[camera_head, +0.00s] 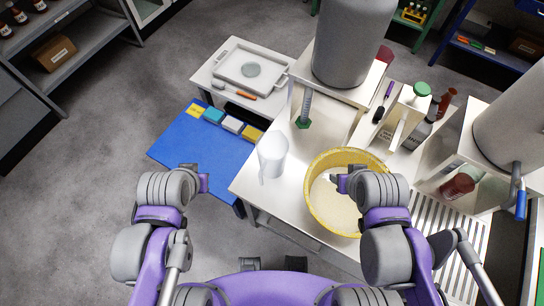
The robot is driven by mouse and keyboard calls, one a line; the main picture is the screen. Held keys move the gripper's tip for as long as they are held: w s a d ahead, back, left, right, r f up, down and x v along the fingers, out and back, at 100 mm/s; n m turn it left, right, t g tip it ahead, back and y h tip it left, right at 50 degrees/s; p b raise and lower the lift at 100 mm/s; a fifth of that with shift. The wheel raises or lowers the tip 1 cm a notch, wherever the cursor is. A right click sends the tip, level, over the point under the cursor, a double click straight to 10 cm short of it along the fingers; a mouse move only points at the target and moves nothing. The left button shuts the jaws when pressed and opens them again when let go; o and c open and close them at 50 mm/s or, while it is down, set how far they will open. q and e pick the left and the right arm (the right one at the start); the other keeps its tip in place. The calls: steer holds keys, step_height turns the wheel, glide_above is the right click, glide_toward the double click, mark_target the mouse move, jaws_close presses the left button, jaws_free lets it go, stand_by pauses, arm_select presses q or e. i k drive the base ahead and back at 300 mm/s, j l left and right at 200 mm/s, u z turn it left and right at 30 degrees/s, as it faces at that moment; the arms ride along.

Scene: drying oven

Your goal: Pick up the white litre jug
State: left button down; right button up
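The white litre jug (273,156) stands upright on the light-topped table (243,186), near its left edge. Its sides look pale and its opening faces up. My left gripper (204,183) is to the left of the jug and apart from it, over the edge of the blue surface. My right gripper (338,182) is to the right of the jug, over the yellow-rimmed tub. Neither gripper touches the jug. The fingers of both are small and partly hidden by my wrists, so I cannot tell how far open they are.
The yellow tub (314,205) of pale contents stands right of the jug. A blue surface (205,148) lies left, and a white tray (275,88) is at the back. Bottles crowd the right.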

mark_target(272, 147)
steer(key=k+l+z, duration=0.15)
steer(key=k+z, duration=0.3)
steer(key=k, duration=0.2)
steer(key=j+z, duration=0.5)
steer(key=z, duration=0.2)
steer(key=j, duration=2.75)
steer(key=i+l, duration=0.1)
steer(key=l, duration=0.35)
